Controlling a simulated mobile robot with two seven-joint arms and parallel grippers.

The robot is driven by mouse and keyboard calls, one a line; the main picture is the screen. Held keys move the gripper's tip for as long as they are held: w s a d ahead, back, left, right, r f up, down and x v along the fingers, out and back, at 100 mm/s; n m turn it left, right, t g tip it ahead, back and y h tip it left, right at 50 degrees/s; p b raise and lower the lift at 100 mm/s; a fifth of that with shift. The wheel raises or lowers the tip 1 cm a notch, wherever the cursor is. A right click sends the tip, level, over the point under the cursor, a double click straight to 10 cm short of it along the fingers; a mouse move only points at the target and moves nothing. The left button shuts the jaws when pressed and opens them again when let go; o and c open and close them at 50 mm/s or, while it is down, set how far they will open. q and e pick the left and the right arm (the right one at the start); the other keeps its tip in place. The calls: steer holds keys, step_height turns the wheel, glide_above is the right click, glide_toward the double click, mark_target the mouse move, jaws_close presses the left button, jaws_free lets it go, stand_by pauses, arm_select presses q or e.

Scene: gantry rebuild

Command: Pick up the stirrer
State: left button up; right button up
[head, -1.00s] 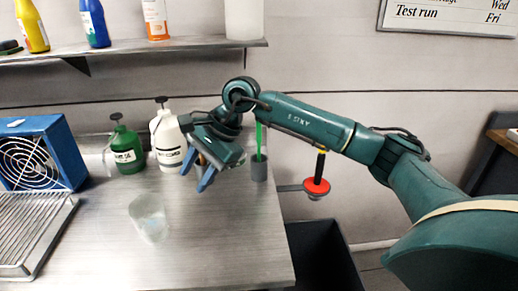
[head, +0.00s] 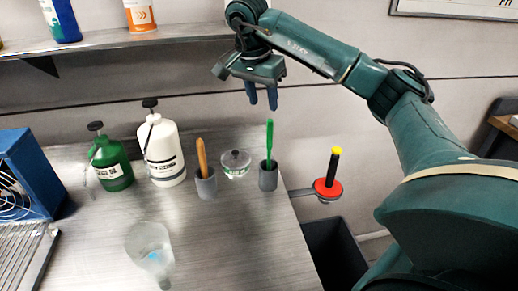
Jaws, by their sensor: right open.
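My right gripper (head: 262,97) hangs with its blue fingers pointing down and apart, empty, in front of the back wall. It is above the back right of the metal bench. A green stick (head: 269,143) stands upright in a grey cup (head: 268,178) below the gripper, clear of its fingertips. A wooden-handled tool (head: 202,158) leans in another grey cup (head: 206,185) to the left. A black handle with a yellow tip (head: 333,165) stands in a red round holder beside the bench. I cannot tell for certain which of these is the stirrer. My left gripper is not in view.
A lidded glass jar (head: 236,166) stands between the two cups. A white pump bottle (head: 161,150) and a green one (head: 109,163) stand left. A clear vessel (head: 150,250) is in front. A blue fan box (head: 25,175) and a dark bin (head: 335,250) flank the bench.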

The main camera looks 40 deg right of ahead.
mark_target(271, 134)
steer(key=x, duration=0.2)
steer(key=b+x, duration=0.1)
steer(key=x, duration=0.1)
steer(key=b+x, duration=0.1)
steer(key=x, duration=0.2)
steer(key=shift+s, duration=0.4)
steer(key=shift+d+f, duration=0.15)
steer(key=shift+f, duration=0.2)
steer(key=x, duration=0.1)
steer(key=p+x, duration=0.1)
steer(key=x, duration=0.1)
steer(key=shift+w+d+f, duration=0.15)
steer(key=shift+w+f, duration=0.1)
steer(key=shift+d+f, duration=0.15)
steer(key=shift+f, duration=0.35)
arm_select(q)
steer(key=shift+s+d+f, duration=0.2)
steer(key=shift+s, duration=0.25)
arm_select(e)
steer(key=shift+c, duration=0.6)
jaws_close()
